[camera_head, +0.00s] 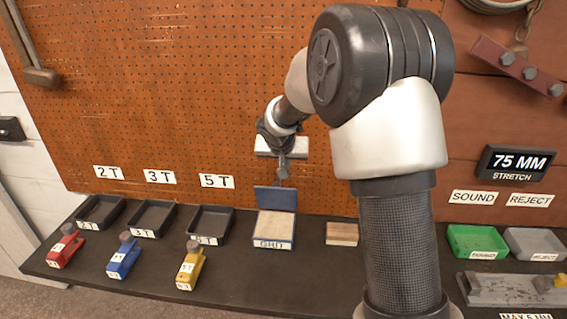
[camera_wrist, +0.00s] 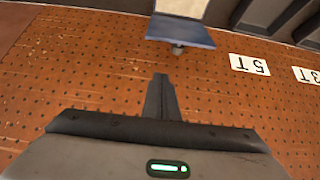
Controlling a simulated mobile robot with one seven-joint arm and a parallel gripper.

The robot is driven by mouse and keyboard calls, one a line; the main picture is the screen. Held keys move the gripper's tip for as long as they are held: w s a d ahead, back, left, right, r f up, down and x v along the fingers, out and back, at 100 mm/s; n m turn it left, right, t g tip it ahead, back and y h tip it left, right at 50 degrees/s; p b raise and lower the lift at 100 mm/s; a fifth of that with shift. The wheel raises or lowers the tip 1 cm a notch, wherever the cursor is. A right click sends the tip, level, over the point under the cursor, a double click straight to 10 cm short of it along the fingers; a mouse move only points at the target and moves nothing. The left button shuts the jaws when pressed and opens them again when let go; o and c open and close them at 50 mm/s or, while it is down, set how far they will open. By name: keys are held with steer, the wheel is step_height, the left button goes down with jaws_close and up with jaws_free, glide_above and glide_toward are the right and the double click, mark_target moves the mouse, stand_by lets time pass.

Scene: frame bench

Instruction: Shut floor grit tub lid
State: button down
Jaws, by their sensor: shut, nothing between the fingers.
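The grit tub (camera_head: 273,243) stands on the dark bench, with a blue front wall, a label and pale grit inside. Its blue lid (camera_head: 275,198) stands raised at the back edge, so the tub is open. In the wrist view the lid (camera_wrist: 180,32) shows near the top, with the pale tub contents beyond it. My gripper (camera_head: 283,174) is shut and empty. In the head view it hangs just above the lid's upper edge. In the wrist view its fingertips (camera_wrist: 160,78) point toward the lid with a gap of pegboard between them.
Green (camera_head: 478,240) and grey trays are farther right. The orange pegboard (camera_head: 150,100) rises behind.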

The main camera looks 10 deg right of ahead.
mark_target(285, 189)
steer(key=f, duration=0.4)
steer(key=w+f, duration=0.1)
steer(key=f, duration=0.1)
steer(key=shift+d+f+b, duration=0.1)
steer(key=shift+f+b, duration=0.15)
steer(key=shift+b, duration=0.1)
steer(key=shift+s+f, duration=0.1)
steer(key=shift+s, duration=0.25)
steer(key=shift+f+b, duration=0.2)
steer(key=shift+b, duration=0.2)
